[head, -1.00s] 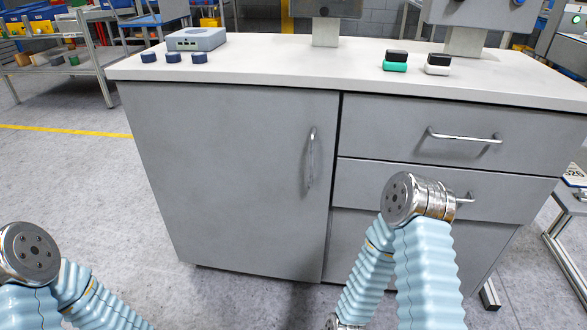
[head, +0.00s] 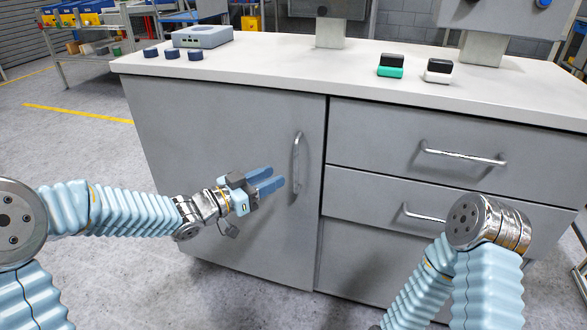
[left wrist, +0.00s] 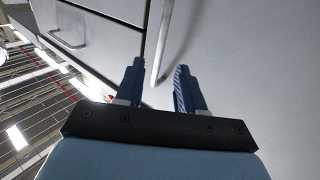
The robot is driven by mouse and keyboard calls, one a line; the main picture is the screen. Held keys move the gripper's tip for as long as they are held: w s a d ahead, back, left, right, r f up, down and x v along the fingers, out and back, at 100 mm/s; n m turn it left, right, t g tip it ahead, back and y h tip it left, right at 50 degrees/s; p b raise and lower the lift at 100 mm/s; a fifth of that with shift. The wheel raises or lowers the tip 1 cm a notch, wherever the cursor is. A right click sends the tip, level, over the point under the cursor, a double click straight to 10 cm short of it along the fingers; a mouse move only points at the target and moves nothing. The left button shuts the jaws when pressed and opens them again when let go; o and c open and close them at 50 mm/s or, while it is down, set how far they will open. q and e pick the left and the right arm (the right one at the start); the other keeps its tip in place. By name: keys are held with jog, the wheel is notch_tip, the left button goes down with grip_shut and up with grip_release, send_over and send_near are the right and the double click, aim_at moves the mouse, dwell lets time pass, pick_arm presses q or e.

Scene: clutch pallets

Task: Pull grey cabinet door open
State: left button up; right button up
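The grey cabinet door (head: 225,150) is the left front panel of the cabinet and sits flush, closed. Its vertical metal handle (head: 297,155) is near the door's right edge. My left gripper (head: 274,180) is open in front of the door, its blue fingers pointing right at the handle's lower part, slightly left of it in the head view. In the left wrist view the handle (left wrist: 162,45) comes down to between the two spread fingertips (left wrist: 160,75); I cannot tell whether they touch it. My right arm shows at the lower right, but its gripper is out of view.
Two drawers with bar handles (head: 463,154) (head: 425,214) are right of the door. The white countertop (head: 280,65) holds a grey box (head: 203,37), dark round pieces (head: 173,54), and two small blocks (head: 391,66) (head: 438,71). Floor left of the cabinet is clear.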

aim_at(291, 169)
pick_arm(q)
jog(key=x, duration=0.6)
jog(key=shift+w+d, duration=0.25)
jog(key=shift+c, duration=0.5)
grip_shut()
